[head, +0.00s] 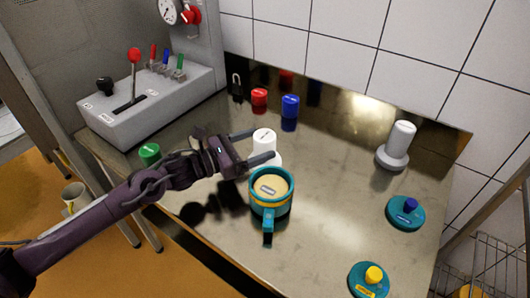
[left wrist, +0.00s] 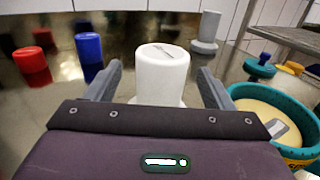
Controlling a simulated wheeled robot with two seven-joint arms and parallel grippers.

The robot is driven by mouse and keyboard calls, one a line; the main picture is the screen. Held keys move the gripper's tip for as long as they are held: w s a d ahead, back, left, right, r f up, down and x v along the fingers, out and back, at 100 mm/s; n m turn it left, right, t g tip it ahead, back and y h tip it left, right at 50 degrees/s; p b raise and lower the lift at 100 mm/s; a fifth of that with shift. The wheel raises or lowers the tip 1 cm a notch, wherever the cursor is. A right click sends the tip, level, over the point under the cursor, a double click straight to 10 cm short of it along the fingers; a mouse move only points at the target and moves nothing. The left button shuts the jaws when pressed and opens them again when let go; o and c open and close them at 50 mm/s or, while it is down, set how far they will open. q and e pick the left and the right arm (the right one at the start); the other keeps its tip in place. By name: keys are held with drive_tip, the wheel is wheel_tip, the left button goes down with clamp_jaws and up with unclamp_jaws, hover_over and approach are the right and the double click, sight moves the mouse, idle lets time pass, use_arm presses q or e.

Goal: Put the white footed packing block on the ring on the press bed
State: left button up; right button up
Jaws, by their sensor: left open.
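The white footed block (head: 264,137) stands upright on the metal worktop, with a wider foot at its base. My left gripper (head: 265,143) is open, with one finger on each side of the block. In the left wrist view the white block (left wrist: 162,78) stands between the two spread fingers (left wrist: 158,80), with a gap visible on both sides. A teal ring mould (head: 257,207) with a yellow band and handle stands just in front of the block. It holds a pale yellow filling with a grey label on top. My right gripper is out of view.
Red (head: 259,98) and blue (head: 290,106) cylinders stand behind, and a green one (head: 150,153) at left. A grey footed block (head: 401,137) and teal discs with blue (head: 404,217) and yellow (head: 364,284) knobs are at right. A grey lever box (head: 150,110) is at back left.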

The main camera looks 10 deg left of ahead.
sight(270, 139)
use_arm(q)
drive_tip(key=x, duration=0.4)
drive_tip(key=shift+d+p, duration=0.15)
drive_tip(key=shift+p, duration=0.15)
drive_tip(key=c, duration=1.1)
drive_tip(key=shift+c, duration=1.1)
drive_tip(key=shift+r, duration=0.1)
